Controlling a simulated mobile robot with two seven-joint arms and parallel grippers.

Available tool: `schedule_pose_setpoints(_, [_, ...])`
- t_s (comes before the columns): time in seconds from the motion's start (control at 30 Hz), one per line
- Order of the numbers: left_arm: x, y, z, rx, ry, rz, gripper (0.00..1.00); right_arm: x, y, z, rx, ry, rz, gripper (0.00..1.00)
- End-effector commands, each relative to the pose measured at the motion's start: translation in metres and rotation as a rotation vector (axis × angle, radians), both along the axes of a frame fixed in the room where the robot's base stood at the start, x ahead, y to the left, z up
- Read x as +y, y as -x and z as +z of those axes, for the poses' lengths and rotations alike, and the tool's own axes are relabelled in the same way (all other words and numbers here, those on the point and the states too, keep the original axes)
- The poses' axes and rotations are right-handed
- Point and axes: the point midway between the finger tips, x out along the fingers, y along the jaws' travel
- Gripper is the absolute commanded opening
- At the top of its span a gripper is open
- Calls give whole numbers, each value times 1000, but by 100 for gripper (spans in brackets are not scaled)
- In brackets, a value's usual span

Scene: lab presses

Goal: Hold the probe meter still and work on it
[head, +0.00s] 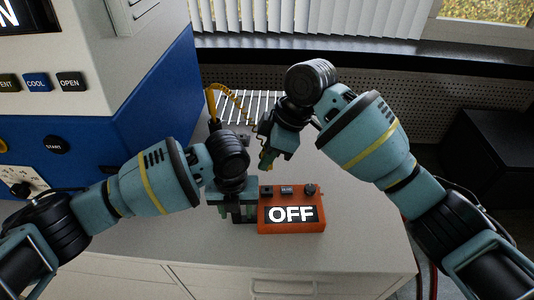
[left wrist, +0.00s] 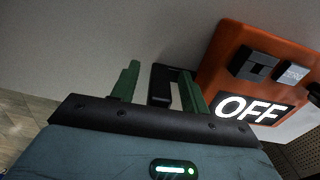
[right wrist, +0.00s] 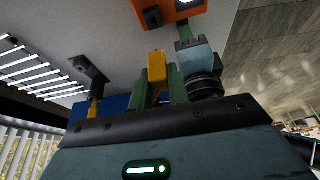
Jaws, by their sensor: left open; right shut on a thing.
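The orange probe meter (head: 291,226) lies on the bench, its lit display reading OFF. A black socket block, a small button and a round knob are along its back edge. It also shows in the left wrist view (left wrist: 222,75). My left gripper (head: 240,215) is open at the meter's left side. Its fingers stand either side of a black handle (left wrist: 160,88), without a clear grip. My right gripper (head: 268,160) is shut on a yellow plug (right wrist: 157,68), held above the bench behind the meter. The plug points down toward the meter.
A blue and white machine (head: 110,140) stands at the left. The bench right of the meter (head: 365,240) is clear.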

Motion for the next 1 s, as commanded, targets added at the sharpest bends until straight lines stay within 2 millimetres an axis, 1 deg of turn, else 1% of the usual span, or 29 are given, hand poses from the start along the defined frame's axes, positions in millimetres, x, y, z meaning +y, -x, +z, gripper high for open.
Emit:
schedule_pose_setpoints(0.13, [0,0,4,0,0,0,45,0,0,0,0,0,0,0])
schedule_pose_setpoints(0.27, [0,-1,18,-2,2,-1,45,0,0,0,0,0,0,0])
schedule_pose_setpoints(0.37, [0,-1,36,-4,2,-1,45,0,0,0,0,0,0,0])
schedule_pose_setpoints(0.5, [0,-1,65,-4,2,-1,45,0,0,0,0,0,0,0])
schedule_pose_setpoints(0.7, [0,0,99,-3,2,0,45,0,0,0,0,0,0,0])
schedule_pose_setpoints(0.83, [0,0,113,-1,1,0,45,0,0,0,0,0,0,0])
schedule_pose_setpoints(1.0, [0,0,120,0,0,0,45,0,0,0,0,0,0,0])
